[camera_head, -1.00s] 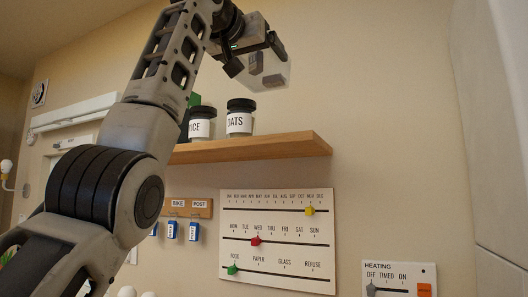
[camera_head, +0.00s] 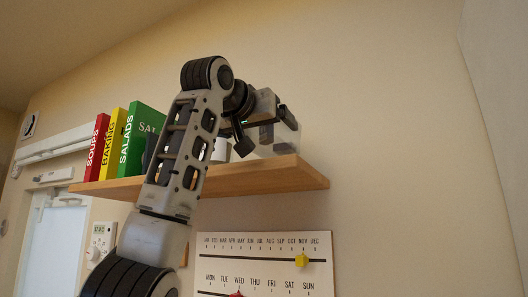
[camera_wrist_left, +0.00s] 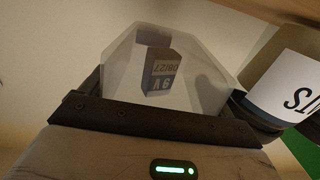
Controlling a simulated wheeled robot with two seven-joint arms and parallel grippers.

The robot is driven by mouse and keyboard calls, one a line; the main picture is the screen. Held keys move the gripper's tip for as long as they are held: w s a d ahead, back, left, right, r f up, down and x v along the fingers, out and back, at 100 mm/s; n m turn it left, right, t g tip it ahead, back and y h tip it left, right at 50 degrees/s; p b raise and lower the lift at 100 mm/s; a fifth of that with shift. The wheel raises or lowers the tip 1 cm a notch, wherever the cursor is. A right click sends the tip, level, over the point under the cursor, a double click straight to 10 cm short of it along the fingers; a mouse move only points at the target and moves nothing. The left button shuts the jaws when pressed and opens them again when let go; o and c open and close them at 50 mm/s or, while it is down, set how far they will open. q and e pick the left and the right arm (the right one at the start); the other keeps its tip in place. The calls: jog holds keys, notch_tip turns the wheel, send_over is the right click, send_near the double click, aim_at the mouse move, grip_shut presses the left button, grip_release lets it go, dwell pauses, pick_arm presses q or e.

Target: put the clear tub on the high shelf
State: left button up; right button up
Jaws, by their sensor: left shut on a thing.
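The clear tub (camera_head: 288,138) is see-through, with a dark labelled block inside. My left gripper (camera_head: 262,134) is shut on it at the right part of the high shelf (camera_head: 265,178). The tub's lower edge appears right at the shelf's top; I cannot tell whether it touches. In the left wrist view the tub (camera_wrist_left: 160,72) sits between the dark jaws (camera_wrist_left: 150,120), the block showing through its wall. My right gripper is not in view.
A jar with a white label (camera_wrist_left: 287,90) is close beside the tub in the wrist view. Red (camera_head: 97,148), yellow (camera_head: 114,143) and green (camera_head: 140,138) books stand at the shelf's left. My arm hides the shelf's middle. A slider board (camera_head: 262,268) hangs below.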

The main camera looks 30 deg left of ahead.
aim_at(266, 147)
pick_arm(q)
jog(key=shift+f, duration=2.3)
jog(key=shift+f, duration=0.15)
jog(key=o, duration=0.8)
jog(key=shift+c, duration=0.2)
